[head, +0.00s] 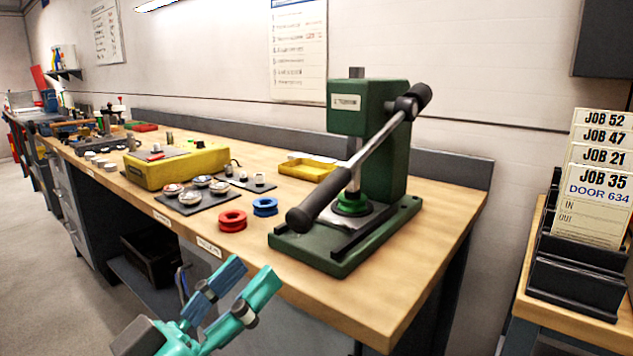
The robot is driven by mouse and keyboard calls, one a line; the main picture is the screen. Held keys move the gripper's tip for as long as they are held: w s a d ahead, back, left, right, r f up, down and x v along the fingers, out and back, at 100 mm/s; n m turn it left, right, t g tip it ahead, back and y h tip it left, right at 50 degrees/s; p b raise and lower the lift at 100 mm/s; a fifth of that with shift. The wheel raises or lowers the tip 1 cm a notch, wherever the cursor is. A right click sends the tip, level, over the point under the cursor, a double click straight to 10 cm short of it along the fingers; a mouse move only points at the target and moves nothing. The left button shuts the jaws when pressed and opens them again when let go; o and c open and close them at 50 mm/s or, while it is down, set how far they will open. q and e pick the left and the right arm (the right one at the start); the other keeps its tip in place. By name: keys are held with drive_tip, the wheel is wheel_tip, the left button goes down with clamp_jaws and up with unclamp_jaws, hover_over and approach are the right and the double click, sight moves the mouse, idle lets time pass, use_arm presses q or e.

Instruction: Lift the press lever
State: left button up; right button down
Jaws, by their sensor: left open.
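The green arbor press (385,135) stands at the near right end of the wooden workbench. Its press lever (368,150) is a grey bar that slants down from the hub at upper right to a black grip (325,200) low at the front left. A green round piece (351,203) sits under the ram on the press base. My left gripper (250,278) is in front of the bench edge, below and left of the lever grip. Its teal fingers are apart, with nothing visible between them, and it does not touch the lever. My right gripper is not in view.
Red rings (232,221) and a blue ring (265,206) lie left of the press. A yellow box (178,165) and a yellow tray (307,169) stand farther back. A job card rack (578,275) is at the right. Floor is clear at left.

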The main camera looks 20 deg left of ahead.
sight(319, 195)
use_arm(q)
drive_tip(key=p+x, duration=0.2)
drive_tip(key=x, duration=1.2)
drive_tip(key=shift+w+r, duration=0.1)
drive_tip(key=shift+w, duration=0.2)
clamp_jaws()
drive_tip(key=shift+a, duration=0.1)
